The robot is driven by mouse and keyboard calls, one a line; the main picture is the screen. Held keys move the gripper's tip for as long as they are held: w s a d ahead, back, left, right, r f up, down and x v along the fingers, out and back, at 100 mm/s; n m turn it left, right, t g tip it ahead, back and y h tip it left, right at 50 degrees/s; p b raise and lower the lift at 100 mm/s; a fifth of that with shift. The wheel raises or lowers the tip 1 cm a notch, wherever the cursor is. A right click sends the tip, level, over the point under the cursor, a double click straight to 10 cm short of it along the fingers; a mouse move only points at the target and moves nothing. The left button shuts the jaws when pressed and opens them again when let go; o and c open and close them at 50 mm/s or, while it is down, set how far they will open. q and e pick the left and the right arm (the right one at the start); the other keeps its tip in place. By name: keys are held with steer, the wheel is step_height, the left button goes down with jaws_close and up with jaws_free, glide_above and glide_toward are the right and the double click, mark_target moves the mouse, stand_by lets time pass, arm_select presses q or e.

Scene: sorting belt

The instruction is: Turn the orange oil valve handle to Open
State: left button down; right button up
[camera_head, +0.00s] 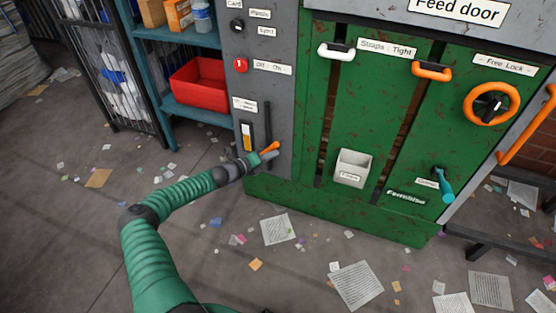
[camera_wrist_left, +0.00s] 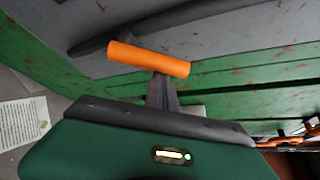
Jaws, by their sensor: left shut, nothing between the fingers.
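The orange oil valve handle (camera_head: 269,147) is a short bar low on the grey control panel, beside a gauge with a yellow fill. In the left wrist view the handle (camera_wrist_left: 148,59) lies almost level across the picture, its right end a little lower. My left gripper (camera_head: 254,158) is shut and empty at the handle's lower left in the head view. In the wrist view a dark grey piece below the bar's middle meets it in the picture; I cannot tell whether they touch. The valve's label is not readable. My right gripper is not in view.
The green feed door (camera_head: 345,110) stands right of the panel, with a white handle (camera_head: 336,52), an orange round knob (camera_head: 490,104) and a teal lever (camera_head: 444,185). A red bin (camera_head: 199,84) sits on the shelf at left. Paper scraps litter the open floor.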

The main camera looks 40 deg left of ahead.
mark_target(269, 148)
arm_select(q)
steer(key=a+n+t+b, duration=0.1)
steer(key=a+n+h, duration=0.1)
steer(key=n, duration=0.1)
steer(key=a+r+n+t+b, duration=0.1)
steer(key=shift+s+n+t+h+b, duration=0.3)
steer(key=shift+h+b, duration=0.05)
steer(key=shift+h, duration=0.05)
steer(key=shift+s+a+r+n, duration=0.1)
steer(key=shift+a+r+n, duration=0.15)
steer(key=shift+n, duration=0.15)
stand_by(0.3)
